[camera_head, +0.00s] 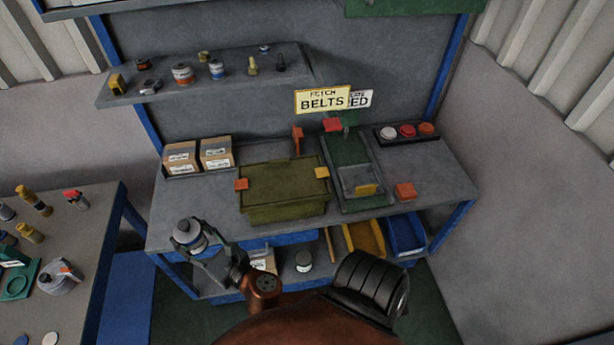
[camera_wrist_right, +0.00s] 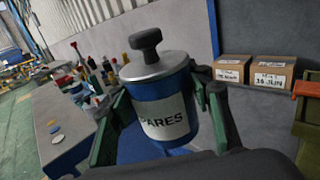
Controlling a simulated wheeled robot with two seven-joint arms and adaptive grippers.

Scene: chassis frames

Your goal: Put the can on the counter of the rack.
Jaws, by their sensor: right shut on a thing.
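The can (camera_head: 187,235) is a blue canister with a silver lid and a dark knob. In the right wrist view the can (camera_wrist_right: 165,98) fills the middle, slightly tilted, with a white label whose visible letters read "ARES". My right gripper (camera_head: 203,250) is shut on the can, with a finger on each side of it. In the head view the can overlaps the front left edge of the rack's counter (camera_head: 190,207); I cannot tell its height over it. My left gripper is not in view.
Two cardboard boxes (camera_head: 216,153) stand at the counter's back left, right of which sits an olive bin (camera_head: 285,210). The counter's front left is bare. A shelf (camera_head: 220,86) hangs above. A side table (camera_head: 85,235) with bottles stands at left.

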